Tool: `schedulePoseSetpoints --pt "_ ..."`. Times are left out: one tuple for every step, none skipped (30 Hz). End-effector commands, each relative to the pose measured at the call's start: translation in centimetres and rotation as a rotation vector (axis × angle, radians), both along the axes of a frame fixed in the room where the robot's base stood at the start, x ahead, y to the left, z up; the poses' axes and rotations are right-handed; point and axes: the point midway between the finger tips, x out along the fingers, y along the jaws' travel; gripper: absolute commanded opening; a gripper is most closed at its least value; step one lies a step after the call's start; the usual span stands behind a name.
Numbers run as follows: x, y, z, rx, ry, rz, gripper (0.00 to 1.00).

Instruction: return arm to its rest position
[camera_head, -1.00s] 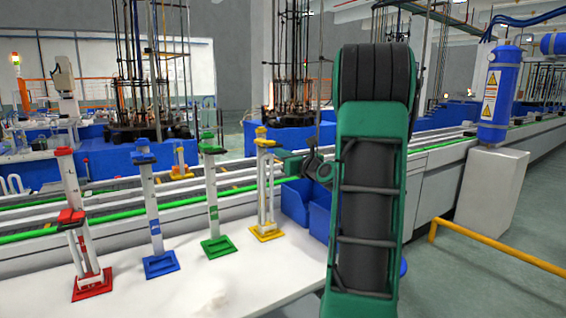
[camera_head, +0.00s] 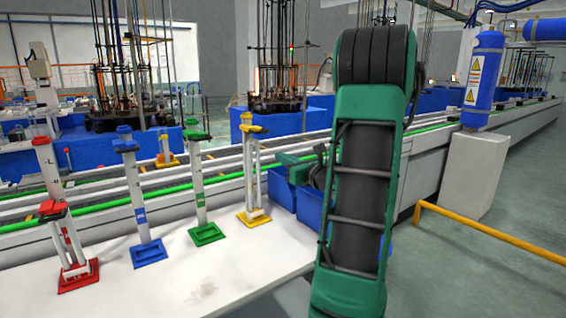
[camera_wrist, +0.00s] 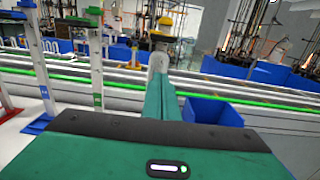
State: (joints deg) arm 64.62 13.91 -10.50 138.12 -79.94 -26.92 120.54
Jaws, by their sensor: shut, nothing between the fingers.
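My green arm stands upright at centre right in the head view, and its upper links hide part of the scene behind. My gripper (camera_head: 286,159) shows partly behind the arm, pointing left above the blue bins. In the wrist view my gripper (camera_wrist: 162,82) is shut and empty. Its fingers point away, towards the yellow stand (camera_head: 252,180), which is upright on the white table (camera_head: 205,285). The gripper looks apart from the stand.
Red (camera_head: 75,268), blue (camera_head: 148,250) and green (camera_head: 206,232) stands are upright along the table's left part. Blue bins (camera_head: 309,212) sit beside my arm. A conveyor (camera_head: 432,158) runs behind. A yellow rail (camera_head: 490,232) crosses the floor at right.

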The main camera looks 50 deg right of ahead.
Motion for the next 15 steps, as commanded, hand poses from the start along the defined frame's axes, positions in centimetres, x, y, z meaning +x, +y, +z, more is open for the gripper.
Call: schedulePoseSetpoints --pt "-0.5 0.1 0.0 0.000 0.001 -0.001 0.00" --pt "-0.7 0.2 0.0 0.000 0.000 0.000 0.00" --pt "-1.0 0.2 0.0 0.000 -0.001 0.000 0.00" --pt "-1.1 0.3 0.0 0.000 -0.001 0.000 0.00" --pt "-1.2 0.3 0.0 0.000 0.000 0.000 0.00" --pt "-1.3 0.3 0.0 0.000 0.000 0.000 0.00" --pt "-1.3 0.4 0.0 -0.001 0.000 0.001 0.00" --pt "-1.4 0.4 0.0 -0.001 0.000 0.001 0.00" --pt "-1.4 0.4 0.0 -0.001 0.000 0.001 0.00" --pt "-1.4 0.4 0.0 -0.001 0.000 0.001 0.00" --pt "-1.4 0.4 0.0 -0.001 0.000 0.001 0.00" --pt "-1.4 0.4 0.0 -0.001 0.000 0.001 0.00" --pt "-1.3 0.5 0.0 -0.005 0.002 0.003 0.00" --pt "-1.2 0.7 -0.1 -0.013 0.008 0.008 0.00" --pt "-1.0 1.1 -0.3 -0.032 0.024 0.019 0.00"
